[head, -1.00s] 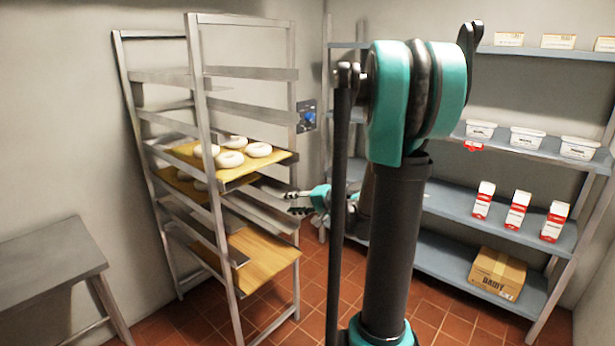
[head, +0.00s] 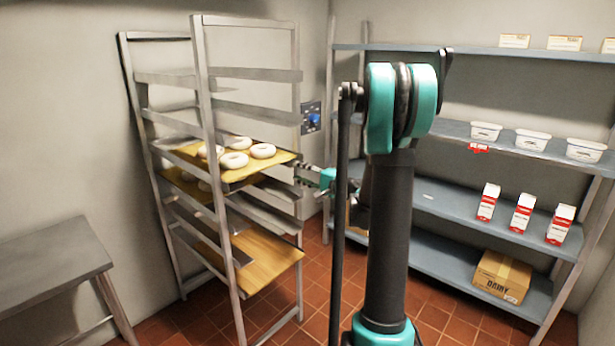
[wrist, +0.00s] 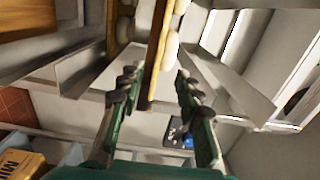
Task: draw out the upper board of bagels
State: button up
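The upper board of bagels (head: 281,163) is a yellow board on the rack's rails, bearing several pale ring bagels (head: 235,159). In the wrist view the board (wrist: 156,60) shows edge-on, with bagels (wrist: 171,50) along its right side. My gripper (head: 306,175) is at the board's right end in the head view. In the wrist view the gripper (wrist: 157,84) is open, one finger on each side of the board's edge. Gaps show between the fingers and the board.
The metal rack (head: 208,120) holds another bagel board (head: 181,183) just below and a bare-looking board (head: 268,260) lower down. A metal table (head: 50,262) stands at the left. Shelving (head: 440,200) with tubs, cartons and a box (head: 501,277) is at the right. Tiled floor shows between.

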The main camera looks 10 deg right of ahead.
aim_at(274, 162)
jog(key=shift+x, duration=6.7)
grip_shut()
jog(key=shift+s+f, duration=0.1)
jog(key=shift+s, duration=0.05)
